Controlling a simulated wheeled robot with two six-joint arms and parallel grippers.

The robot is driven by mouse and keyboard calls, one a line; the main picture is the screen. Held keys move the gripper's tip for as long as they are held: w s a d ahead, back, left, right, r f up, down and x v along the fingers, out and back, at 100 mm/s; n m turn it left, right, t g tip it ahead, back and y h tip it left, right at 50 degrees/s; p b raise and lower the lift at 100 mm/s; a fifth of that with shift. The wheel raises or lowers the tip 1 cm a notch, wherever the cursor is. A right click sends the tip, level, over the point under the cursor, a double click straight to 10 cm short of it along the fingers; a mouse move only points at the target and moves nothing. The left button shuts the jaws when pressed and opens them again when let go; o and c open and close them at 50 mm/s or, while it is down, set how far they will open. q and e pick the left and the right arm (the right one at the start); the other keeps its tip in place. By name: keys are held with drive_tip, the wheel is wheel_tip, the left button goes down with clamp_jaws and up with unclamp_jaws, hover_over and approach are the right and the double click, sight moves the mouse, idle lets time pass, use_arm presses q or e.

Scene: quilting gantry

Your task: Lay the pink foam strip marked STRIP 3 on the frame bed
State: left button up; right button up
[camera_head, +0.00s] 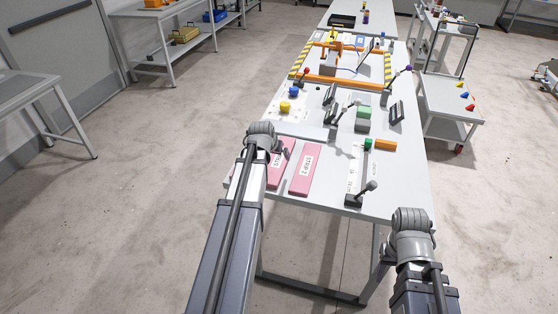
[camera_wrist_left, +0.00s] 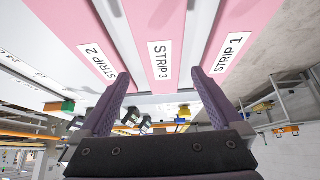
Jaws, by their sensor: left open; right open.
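The pink foam strip marked STRIP 3 (camera_wrist_left: 155,45) lies between STRIP 2 (camera_wrist_left: 90,45) and STRIP 1 (camera_wrist_left: 235,40) in the left wrist view. In the head view STRIP 3 (camera_head: 283,163) is partly hidden by my left arm. My left gripper (camera_wrist_left: 160,88) is open and empty, its fingers set to either side of the STRIP 3 label. No contact shows. My right wrist (camera_head: 410,222) is off the table's near right corner; its jaws are hard to make out. The frame bed (camera_head: 345,70) appears to be the area between orange bars at the table's far part.
Striped rails (camera_head: 300,62) and an orange bar (camera_head: 345,83) edge the far area.

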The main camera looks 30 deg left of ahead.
sight(279, 158)
use_arm(q)
drive_tip(key=b+x, duration=0.2)
drive_tip(key=shift+w+f, duration=0.15)
drive_tip(key=shift+f, duration=0.15)
drive_tip(key=b+x, duration=0.2)
drive_tip(key=x, duration=0.1)
drive_tip(key=b+x, duration=0.2)
drive_tip(key=shift+w+a+r, duration=0.15)
drive_tip(key=shift+w+a, duration=0.1)
drive_tip(key=shift+w, duration=0.2)
drive_tip(key=shift+r, duration=0.1)
drive_tip(key=shift+c, duration=0.2)
drive_tip(key=c, duration=1.1)
wheel_tip(279, 158, up, 10)
drive_tip(key=p, duration=1)
drive_tip(key=shift+c, duration=0.2)
